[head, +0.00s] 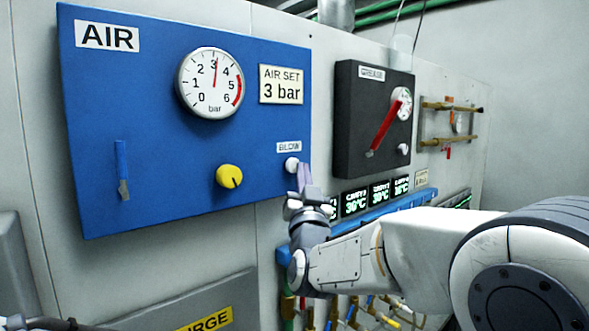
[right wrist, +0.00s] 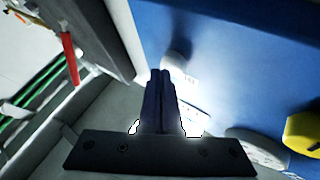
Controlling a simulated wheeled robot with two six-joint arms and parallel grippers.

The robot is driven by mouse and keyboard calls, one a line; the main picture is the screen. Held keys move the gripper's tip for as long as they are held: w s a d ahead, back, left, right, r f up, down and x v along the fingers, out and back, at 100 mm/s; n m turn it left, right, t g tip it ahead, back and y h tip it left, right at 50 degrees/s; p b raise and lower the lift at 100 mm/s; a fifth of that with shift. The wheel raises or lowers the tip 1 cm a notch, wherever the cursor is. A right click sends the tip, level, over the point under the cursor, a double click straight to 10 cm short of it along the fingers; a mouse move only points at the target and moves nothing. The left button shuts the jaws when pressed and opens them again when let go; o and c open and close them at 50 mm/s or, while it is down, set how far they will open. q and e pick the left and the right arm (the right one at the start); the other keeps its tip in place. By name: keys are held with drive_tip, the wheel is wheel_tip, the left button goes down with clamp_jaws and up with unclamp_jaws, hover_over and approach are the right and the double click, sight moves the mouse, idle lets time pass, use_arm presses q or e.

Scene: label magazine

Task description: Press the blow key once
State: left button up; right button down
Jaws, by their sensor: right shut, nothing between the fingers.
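The blow key is a small round white button (head: 291,164) under the BLOW label (head: 289,147), at the lower right of the blue AIR panel (head: 150,165). My right gripper (head: 305,178) is shut and empty, its fingertips just right of and slightly below the key in the head view. In the right wrist view the closed fingers (right wrist: 161,85) point at the blue panel, with the pale key (right wrist: 179,58) just beyond their tips. I cannot tell whether they touch it. My left gripper is not clearly in view.
The AIR panel carries a pressure gauge (head: 210,83) reading a little over 3 bar, a yellow knob (head: 229,176) and a blue lever (head: 122,170). A black panel (head: 352,110) with a red lever (head: 384,128) stands to the right. Lit temperature displays (head: 380,192) sit below it.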

drive_tip(key=shift+w+a, duration=0.35)
drive_tip(key=shift+a, duration=0.05)
idle(0.9)
idle(0.3)
drive_tip(key=shift+s+d+b, duration=0.65)
drive_tip(key=shift+b, duration=0.25)
drive_tip(key=s+d+b, duration=0.3)
drive_tip(key=shift+s+d, duration=0.25)
idle(0.5)
